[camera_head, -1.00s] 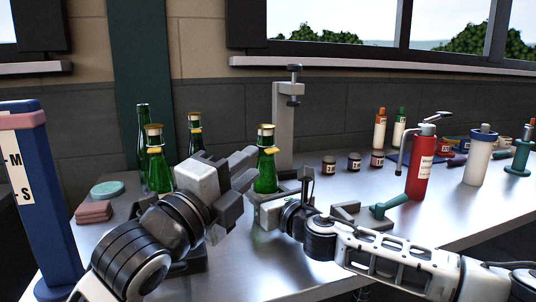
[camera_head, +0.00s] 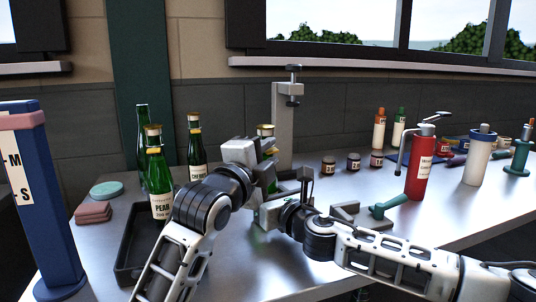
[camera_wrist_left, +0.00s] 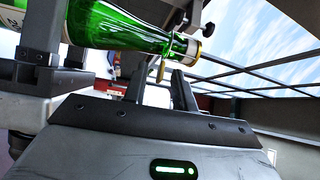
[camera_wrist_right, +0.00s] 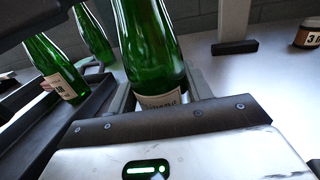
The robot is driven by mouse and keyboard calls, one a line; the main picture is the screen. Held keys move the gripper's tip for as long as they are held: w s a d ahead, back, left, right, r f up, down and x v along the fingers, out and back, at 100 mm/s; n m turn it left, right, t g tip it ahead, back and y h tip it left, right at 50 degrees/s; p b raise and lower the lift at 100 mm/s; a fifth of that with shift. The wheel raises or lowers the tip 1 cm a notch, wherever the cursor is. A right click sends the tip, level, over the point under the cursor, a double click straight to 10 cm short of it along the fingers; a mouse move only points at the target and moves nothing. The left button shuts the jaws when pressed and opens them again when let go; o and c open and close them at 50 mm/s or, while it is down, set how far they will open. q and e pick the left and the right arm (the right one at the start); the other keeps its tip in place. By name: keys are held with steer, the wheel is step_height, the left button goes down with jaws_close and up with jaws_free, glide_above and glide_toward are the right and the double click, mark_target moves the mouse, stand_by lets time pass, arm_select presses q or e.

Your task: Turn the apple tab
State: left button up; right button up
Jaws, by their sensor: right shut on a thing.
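A green bottle with a gold-topped neck (camera_head: 265,129) stands upright, partly hidden by my left gripper in the head view. My right gripper (camera_wrist_right: 160,92) is shut on this bottle (camera_wrist_right: 150,45) around its lower body; its label is only partly legible. My left gripper (camera_head: 270,150) is beside the bottle's neck. In the left wrist view the bottle (camera_wrist_left: 120,25) lies across the top, with a small gold tab (camera_wrist_left: 161,71) at its neck. The left fingers (camera_wrist_left: 160,88) are apart, with the tab near the gap between their tips; I see no contact.
A grey clamp stand (camera_head: 284,125) rises behind the held bottle. Small jars (camera_head: 354,162), a red dispenser (camera_head: 420,175) and a teal-handled tool (camera_head: 390,207) are to the right.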

arm_select(q)
steer(key=shift+w+d, duration=0.15)
jaws_close()
steer(key=shift+f+n+t, duration=0.15)
steer(key=shift+n+t, duration=1.05)
steer(key=shift+n, duration=0.2)
jaws_free()
